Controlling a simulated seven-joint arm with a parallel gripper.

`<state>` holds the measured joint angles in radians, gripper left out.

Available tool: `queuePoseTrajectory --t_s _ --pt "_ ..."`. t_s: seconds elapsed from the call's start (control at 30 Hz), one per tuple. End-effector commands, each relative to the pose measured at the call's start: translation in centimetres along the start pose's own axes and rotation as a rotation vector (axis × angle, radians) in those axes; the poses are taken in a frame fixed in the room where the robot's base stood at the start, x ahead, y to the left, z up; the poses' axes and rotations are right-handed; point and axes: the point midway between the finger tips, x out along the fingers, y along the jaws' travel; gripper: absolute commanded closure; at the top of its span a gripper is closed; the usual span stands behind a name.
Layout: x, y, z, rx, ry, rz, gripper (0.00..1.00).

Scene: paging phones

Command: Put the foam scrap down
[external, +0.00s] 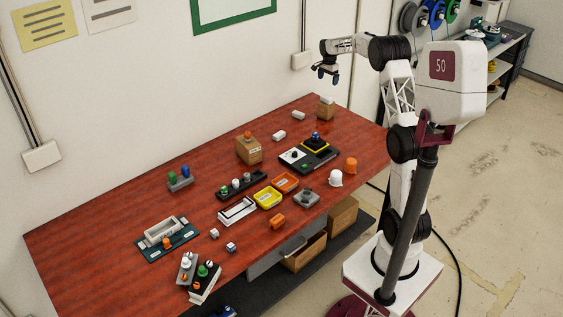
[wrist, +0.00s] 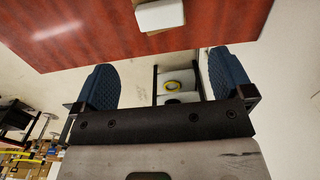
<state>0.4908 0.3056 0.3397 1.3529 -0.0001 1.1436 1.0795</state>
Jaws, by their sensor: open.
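A small white block (external: 327,99), which looks like the foam scrap, rests on top of a brown box (external: 325,112) at the far right end of the red table (external: 110,225). The white block also shows at the top of the wrist view (wrist: 160,15), with a sliver of the box under it. Two similar white pieces lie on the table nearby, one (external: 298,114) close to the box and one (external: 279,135) farther left; I cannot tell which is foam. My gripper (external: 327,74) is open and empty, well above the box. Its blue fingers show apart in the wrist view (wrist: 160,62).
The table's far left is bare. The wall runs behind.

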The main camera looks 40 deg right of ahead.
Motion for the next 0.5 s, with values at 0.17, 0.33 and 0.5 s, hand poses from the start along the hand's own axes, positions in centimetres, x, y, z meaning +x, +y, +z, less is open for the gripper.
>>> queuePoseTrajectory --t_s 0.17,0.33,0.5 --pt "0.0 0.0 0.0 0.000 0.000 0.000 0.01" --pt "-0.1 0.1 0.2 -0.003 0.000 -0.001 0.01" --pt "-1.0 0.7 1.5 -0.035 0.003 -0.005 0.01"
